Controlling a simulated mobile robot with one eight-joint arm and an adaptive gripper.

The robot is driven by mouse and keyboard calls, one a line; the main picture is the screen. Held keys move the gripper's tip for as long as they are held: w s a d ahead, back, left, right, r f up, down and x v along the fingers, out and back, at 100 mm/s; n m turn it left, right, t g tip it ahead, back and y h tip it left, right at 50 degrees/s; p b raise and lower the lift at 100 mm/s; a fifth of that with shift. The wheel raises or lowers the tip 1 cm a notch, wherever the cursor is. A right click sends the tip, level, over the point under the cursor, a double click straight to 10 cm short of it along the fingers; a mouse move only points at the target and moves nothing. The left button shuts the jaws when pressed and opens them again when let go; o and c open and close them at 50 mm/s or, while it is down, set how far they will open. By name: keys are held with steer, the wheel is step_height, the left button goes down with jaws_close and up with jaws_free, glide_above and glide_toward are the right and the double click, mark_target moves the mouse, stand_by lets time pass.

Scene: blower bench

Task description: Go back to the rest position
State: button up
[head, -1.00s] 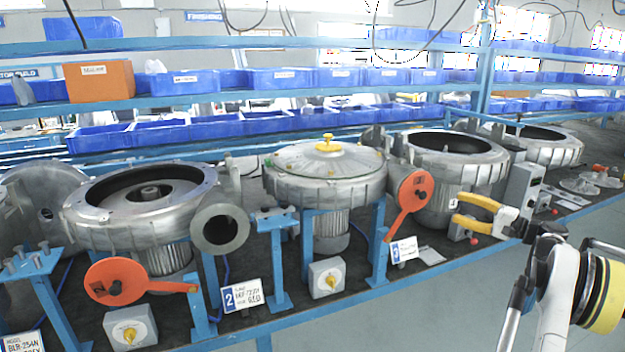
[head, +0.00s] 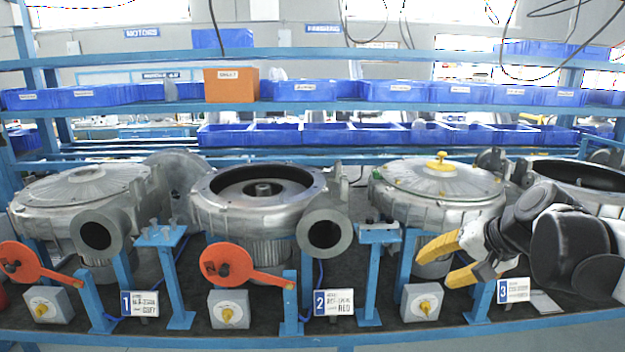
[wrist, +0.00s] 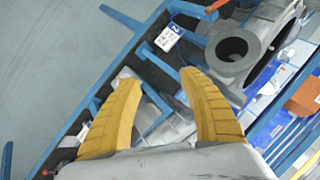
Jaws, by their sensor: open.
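My gripper (head: 440,262) is at the right of the head view, in front of the third blower (head: 440,195), with its yellow fingers pointing left. The fingers are apart and nothing is between them. In the wrist view my gripper (wrist: 158,88) also shows open and empty, above the bench edge. A blower's grey outlet (wrist: 238,48) and a number sign (wrist: 168,38) lie beyond the fingertips there. My arm hides part of the blower at the far right.
The blue bench (head: 250,338) carries several blowers, including an open one (head: 258,190). Orange levers (head: 228,265) and grey switch boxes (head: 228,308) line its front. Shelves with blue bins (head: 310,90) and an orange box (head: 231,84) stand behind. Clear floor (wrist: 50,60) shows in the wrist view.

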steer(key=s+a+f+n+h, duration=0.1)
steer(key=s+a+f+n, duration=0.2)
steer(key=s, duration=0.6)
steer(key=s+a+f+n+h, duration=0.2)
steer(key=s+a+f, duration=0.2)
steer(key=s, duration=0.6)
steer(key=shift+f+n+h, duration=0.3)
steer(key=shift+f+n, duration=0.1)
steer(key=shift+f, duration=0.55)
